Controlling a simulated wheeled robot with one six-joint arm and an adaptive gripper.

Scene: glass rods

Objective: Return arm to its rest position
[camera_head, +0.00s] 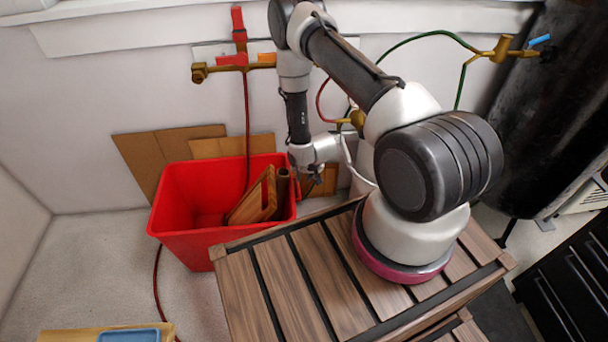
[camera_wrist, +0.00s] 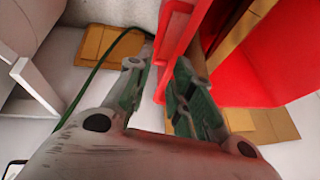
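My arm stands on a wooden slatted platform (camera_head: 290,270) and reaches to the back left, bending down at the right edge of a red bin (camera_head: 190,240). My gripper (camera_head: 308,182) is beside the bin's right rim, small and partly hidden by the wrist in the head view. In the wrist view my gripper (camera_wrist: 164,66) has its two fingers apart, with nothing clearly held. The bin's red rim (camera_wrist: 176,50) appears between and beyond the fingers. I cannot tell whether they touch it. No glass rods are clearly visible.
Brown boards (camera_head: 255,200) lean inside the bin. Cardboard (camera_head: 150,155) leans on the wall behind it. Brass valves (camera_head: 235,68) with hoses are on the back wall. A dark cylinder (camera_head: 545,110) stands at right. The floor left of the bin is mostly clear.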

